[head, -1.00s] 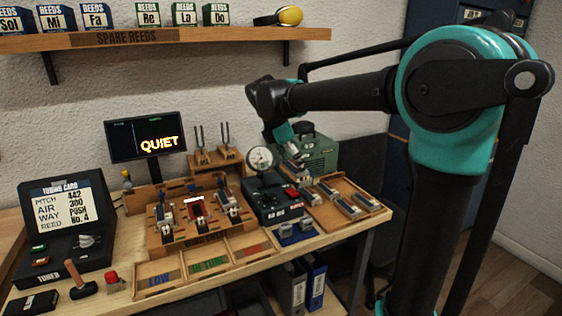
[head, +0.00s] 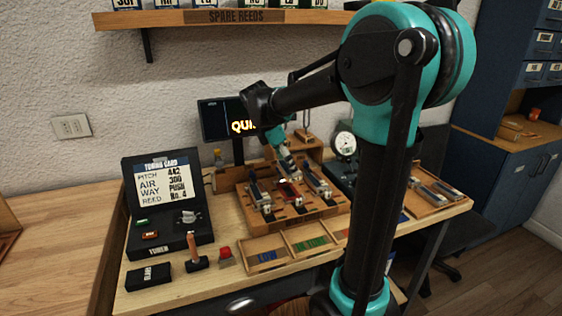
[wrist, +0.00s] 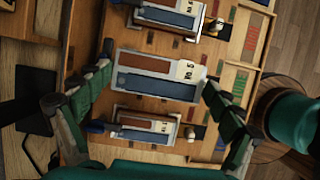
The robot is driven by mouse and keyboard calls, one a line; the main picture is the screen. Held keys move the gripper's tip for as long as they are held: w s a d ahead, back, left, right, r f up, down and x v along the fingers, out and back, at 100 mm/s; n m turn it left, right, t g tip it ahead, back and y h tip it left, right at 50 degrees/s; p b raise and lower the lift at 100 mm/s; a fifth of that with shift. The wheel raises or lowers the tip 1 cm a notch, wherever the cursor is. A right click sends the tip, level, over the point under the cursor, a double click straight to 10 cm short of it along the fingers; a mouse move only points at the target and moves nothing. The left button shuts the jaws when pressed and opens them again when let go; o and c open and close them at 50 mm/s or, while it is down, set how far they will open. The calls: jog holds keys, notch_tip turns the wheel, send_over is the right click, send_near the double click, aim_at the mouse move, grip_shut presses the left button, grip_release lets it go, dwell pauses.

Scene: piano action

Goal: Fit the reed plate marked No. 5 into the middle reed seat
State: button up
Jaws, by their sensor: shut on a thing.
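The reed plate marked No. 5 (wrist: 157,76) has a blue bar, a brown strip and a white label end. In the wrist view my gripper (wrist: 158,74) has a finger at each end of it and is shut on it. The plate appears larger than its neighbours, seemingly above the block. In the head view my gripper (head: 287,160) is over the wooden reed block (head: 243,212). The red middle seat (head: 292,190) shows partly below it. Whether the plate touches the seat cannot be told.
Other reed plates sit left (head: 262,199) and right (head: 318,181) of the middle. A tray with blue, green and red sections (head: 305,238) lies in front. The gauge unit (head: 345,145) stands at the right, the tuning card case (head: 166,200) at the left. My arm hides part of the bench.

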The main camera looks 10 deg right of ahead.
jog(key=shift+a+f, duration=0.1)
jog(key=shift+f, duration=2.9)
jog(key=shift+f, duration=0.55)
jog(key=o, duration=0.9)
jog(key=v, duration=1.2)
jog(key=shift+s, duration=0.1)
